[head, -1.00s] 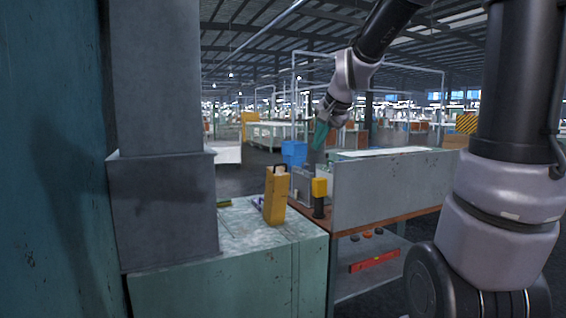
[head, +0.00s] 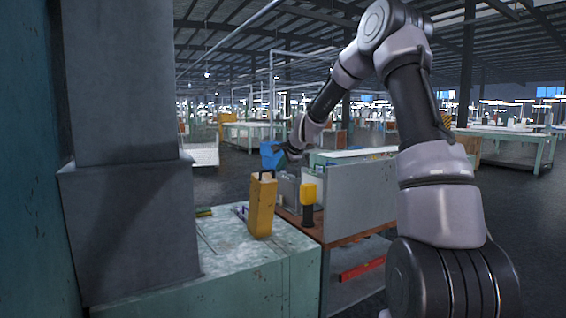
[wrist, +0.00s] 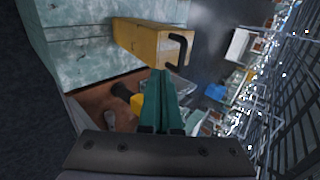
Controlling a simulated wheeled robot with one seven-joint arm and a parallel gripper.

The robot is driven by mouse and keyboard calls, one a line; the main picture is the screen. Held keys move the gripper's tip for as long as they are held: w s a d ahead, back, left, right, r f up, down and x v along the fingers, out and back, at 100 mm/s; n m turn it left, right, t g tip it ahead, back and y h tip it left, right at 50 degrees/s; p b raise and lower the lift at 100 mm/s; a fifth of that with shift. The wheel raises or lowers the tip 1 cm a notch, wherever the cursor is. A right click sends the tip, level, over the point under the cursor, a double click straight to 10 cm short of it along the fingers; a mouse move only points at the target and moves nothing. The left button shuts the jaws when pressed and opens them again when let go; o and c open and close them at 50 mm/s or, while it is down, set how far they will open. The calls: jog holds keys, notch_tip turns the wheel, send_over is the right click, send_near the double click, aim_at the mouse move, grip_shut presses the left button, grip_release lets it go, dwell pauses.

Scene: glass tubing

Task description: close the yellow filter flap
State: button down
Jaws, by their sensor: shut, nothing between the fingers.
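A yellow upright piece with a black handle on top, which I take to be the yellow filter flap (head: 262,208), stands up from the pale green worn cabinet top (head: 225,262). In the wrist view the yellow flap (wrist: 148,40) lies beyond my fingertips, its black handle (wrist: 180,48) near them.
A grey duct (head: 130,220) rises left of the flap. A yellow-topped black post (head: 308,193) stands to its right, beside a grey panel (head: 350,200) on a brown bench. A red level (head: 362,269) lies on the shelf below. The air above the cabinet top is open.

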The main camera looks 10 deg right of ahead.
jog(key=w+a+f, duration=0.2)
jog(key=w, duration=0.4)
jog(key=shift+w+f, duration=0.35)
jog(key=shift+w, duration=0.05)
jog(key=shift+a+r, duration=0.1)
jog(key=shift+a, duration=0.05)
